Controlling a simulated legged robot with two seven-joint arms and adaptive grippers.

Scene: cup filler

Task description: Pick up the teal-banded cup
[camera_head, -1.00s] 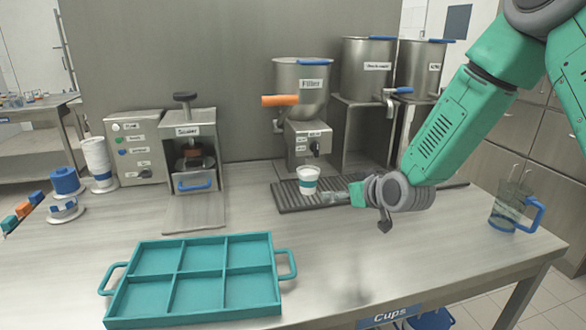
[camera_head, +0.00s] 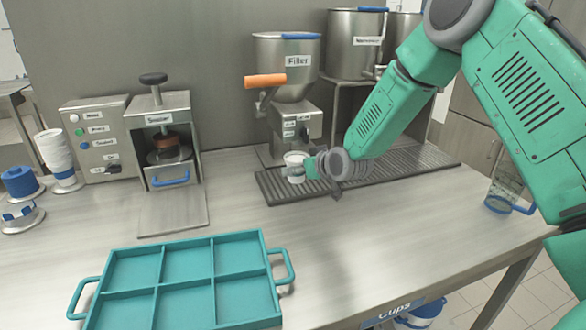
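The white cup (camera_head: 294,158) stands upright on the dark drip grate (camera_head: 400,172), below and in front of the filler (camera_head: 288,85). Its teal band, clear a second ago, is now mostly covered by grey finger parts. My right gripper (camera_head: 298,171) comes in from the right, low and level, with its fingertips at the cup's side. I cannot tell whether the fingers are closed on the cup or only around it. My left gripper is out of view.
A teal tray (camera_head: 160,290) with empty compartments lies at the front left. A sealer (camera_head: 168,145), a control box (camera_head: 100,140) and a stack of cups (camera_head: 54,152) stand at the left. A clear jug with a blue handle (camera_head: 505,190) stands at the right.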

